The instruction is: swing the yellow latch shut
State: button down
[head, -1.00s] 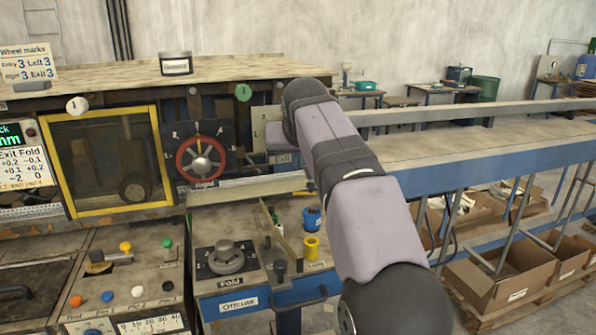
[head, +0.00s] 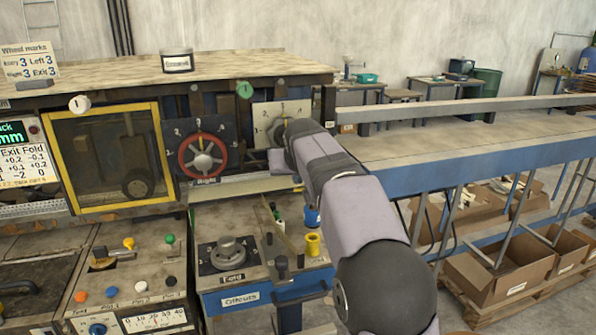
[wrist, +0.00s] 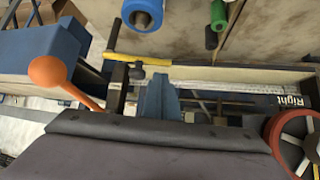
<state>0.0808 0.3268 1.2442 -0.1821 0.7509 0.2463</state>
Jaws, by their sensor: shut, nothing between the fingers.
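The yellow latch (wrist: 145,60) shows in the wrist view as a thin yellow bar near the top left of centre, at the end of a pale channel. A dark post (wrist: 117,88) with a small dark knob stands beside it. My gripper (wrist: 158,80) is shut and empty; its blue fingers point at the latch, with the tips just below it in the picture. I cannot tell whether they touch. In the head view my arm covers the latch and the fingers.
An orange ball-ended lever (wrist: 48,72) stands left of the fingers in the wrist view. A blue roll (wrist: 142,12) and a green roll (wrist: 218,12) lie beyond the latch. The red wheel (head: 202,156) and a yellow spool (head: 313,244) are left of my arm in the head view.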

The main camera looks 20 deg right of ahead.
jog(key=shift+s+a+f, duration=0.1)
jog(key=shift+s+f, duration=0.15)
jog(key=shift+s, duration=0.25)
jog(key=shift+s+n+y, duration=0.4)
jog(key=shift+n+y, duration=0.1)
jog(key=shift+n, duration=0.1)
dwell(0.3)
jog(key=shift+s+n+y, duration=0.25)
jog(key=shift+n+y, duration=0.05)
jog(key=shift+y, duration=0.1)
jog(key=s+n+y+b, duration=0.2)
jog(key=shift+f+n, duration=0.15)
jog(key=shift+n, duration=0.25)
jog(key=s+n+y, duration=0.1)
jog(key=n, duration=0.1)
jog(key=s+d+n+g+y+b, duration=0.1)
jog(key=n+y, duration=0.1)
jog(key=shift+s+d+y, duration=0.2)
jog(key=shift+s+y, duration=0.1)
jog(key=shift+s+d, duration=0.15)
jog(key=shift+s, duration=0.25)
jog(key=shift+b, duration=0.3)
